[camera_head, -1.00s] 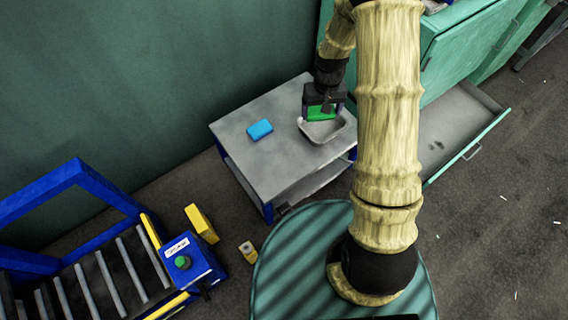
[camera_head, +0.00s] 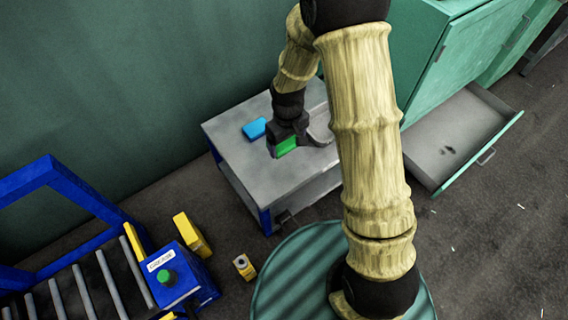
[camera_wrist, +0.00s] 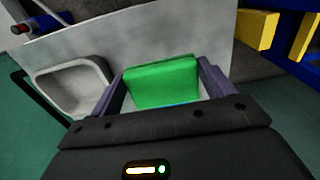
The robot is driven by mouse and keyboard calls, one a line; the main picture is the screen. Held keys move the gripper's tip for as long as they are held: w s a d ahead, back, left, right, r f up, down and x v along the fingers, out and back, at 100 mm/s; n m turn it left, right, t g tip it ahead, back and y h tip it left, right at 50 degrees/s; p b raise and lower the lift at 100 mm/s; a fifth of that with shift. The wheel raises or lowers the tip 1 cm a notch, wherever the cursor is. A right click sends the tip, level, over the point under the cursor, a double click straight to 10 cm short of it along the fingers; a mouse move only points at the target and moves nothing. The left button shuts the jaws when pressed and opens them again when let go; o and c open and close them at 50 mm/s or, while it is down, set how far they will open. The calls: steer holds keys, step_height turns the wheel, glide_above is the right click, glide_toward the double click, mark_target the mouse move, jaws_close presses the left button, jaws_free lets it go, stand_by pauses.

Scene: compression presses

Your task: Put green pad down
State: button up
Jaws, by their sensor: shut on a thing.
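The green pad (camera_head: 287,145) is between the fingers of my gripper (camera_head: 282,150), over the middle of the grey table top (camera_head: 271,185). In the wrist view the green pad (camera_wrist: 162,82) fills the space between the two fingers (camera_wrist: 160,88), which are shut on it. I cannot tell whether the pad touches the table. The blue pad (camera_head: 254,129) lies on the table just beyond and left of my gripper; a thin blue strip also shows below the green pad in the wrist view. The grey tray (camera_head: 319,127) is right of my gripper, partly hidden; it also shows in the wrist view (camera_wrist: 72,88).
A blue-framed roller conveyor (camera_head: 84,283) with a green button (camera_head: 166,277) stands at the lower left. A yellow block (camera_head: 191,235) and a small yellow item (camera_head: 244,266) are on the floor. An open drawer (camera_head: 460,135) juts out at the right. The table's front part is bare.

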steer(key=b, duration=0.2)
glide_above(287, 167)
steer(key=shift+f, duration=3.15)
steer(key=shift+f+b, duration=0.95)
steer(key=shift+f, duration=0.95)
steer(key=o, duration=1)
steer(key=shift+f, duration=0.1)
steer(key=shift+c, duration=0.2)
steer(key=shift+a, duration=0.1)
step_height(287, 167, up, 12)
steer(key=p, duration=0.4)
steer(key=shift+p, duration=0.4)
